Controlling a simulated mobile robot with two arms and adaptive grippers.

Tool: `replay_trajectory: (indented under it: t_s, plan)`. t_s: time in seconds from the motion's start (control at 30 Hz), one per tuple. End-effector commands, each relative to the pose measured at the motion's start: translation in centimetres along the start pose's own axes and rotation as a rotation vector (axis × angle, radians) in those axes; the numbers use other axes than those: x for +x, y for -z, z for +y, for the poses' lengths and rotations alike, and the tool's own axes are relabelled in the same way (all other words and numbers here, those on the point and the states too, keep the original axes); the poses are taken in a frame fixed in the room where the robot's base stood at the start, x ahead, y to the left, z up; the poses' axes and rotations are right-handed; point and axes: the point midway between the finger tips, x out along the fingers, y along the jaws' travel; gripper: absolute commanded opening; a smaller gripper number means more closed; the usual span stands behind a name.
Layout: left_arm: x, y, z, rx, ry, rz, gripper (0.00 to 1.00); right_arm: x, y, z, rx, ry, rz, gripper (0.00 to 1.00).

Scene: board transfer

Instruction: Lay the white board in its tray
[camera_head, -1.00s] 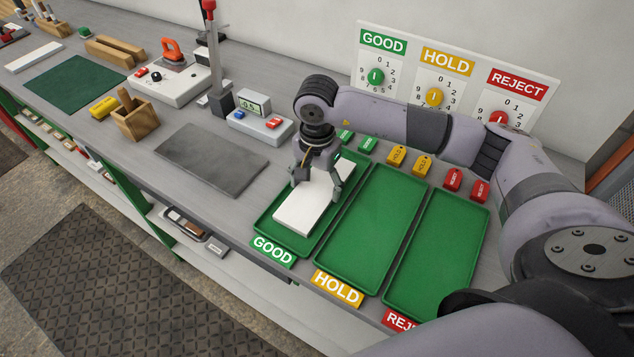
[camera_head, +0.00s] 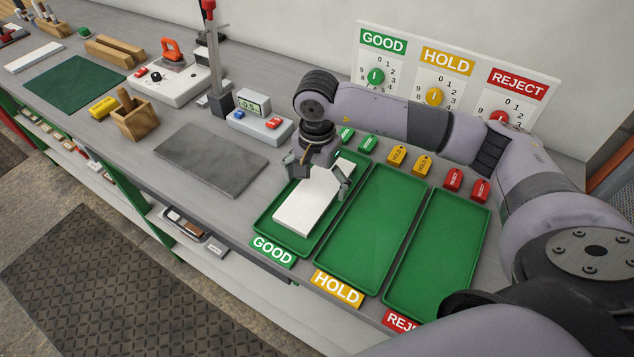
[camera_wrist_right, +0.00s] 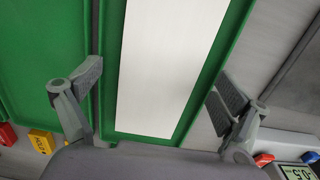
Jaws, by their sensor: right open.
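The white board (camera_head: 308,203) lies inside the green tray labelled GOOD (camera_head: 270,222), running along its length. It also shows in the right wrist view (camera_wrist_right: 165,60), with the green tray rim (camera_wrist_right: 228,45) beside it. My right gripper (camera_head: 318,190) is over the far part of the board, fingers spread wide to either side and not touching it. In the right wrist view, the two open fingers (camera_wrist_right: 160,95) stand apart from the board's edges. My left gripper is not in view.
The empty HOLD tray (camera_head: 372,225) and REJECT tray (camera_head: 437,245) lie to the right. Several coloured tags (camera_head: 397,155) stand behind the trays. A grey mat (camera_head: 210,162) and a device with a display (camera_head: 258,122) are to the left.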

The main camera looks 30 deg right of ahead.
Motion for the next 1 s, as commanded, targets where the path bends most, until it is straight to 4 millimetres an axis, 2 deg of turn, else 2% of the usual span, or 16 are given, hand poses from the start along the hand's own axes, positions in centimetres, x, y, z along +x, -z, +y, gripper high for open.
replay_trajectory:
  t_s: [0.3, 0.5, 0.7, 1.0]
  plan:
    - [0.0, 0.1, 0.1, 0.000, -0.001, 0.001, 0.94, -6.6, 0.1, -0.1, 0.000, 0.006, 0.003, 0.94]
    - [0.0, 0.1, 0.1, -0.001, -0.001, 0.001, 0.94, -9.9, 0.1, -0.1, 0.000, 0.003, 0.002, 0.94]
    - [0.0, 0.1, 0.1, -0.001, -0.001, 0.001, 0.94, -11.2, 0.0, 0.0, 0.000, 0.002, 0.001, 0.94]
    - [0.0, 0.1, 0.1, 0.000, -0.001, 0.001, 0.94, -11.2, 0.0, 0.0, 0.000, 0.001, 0.000, 0.94]
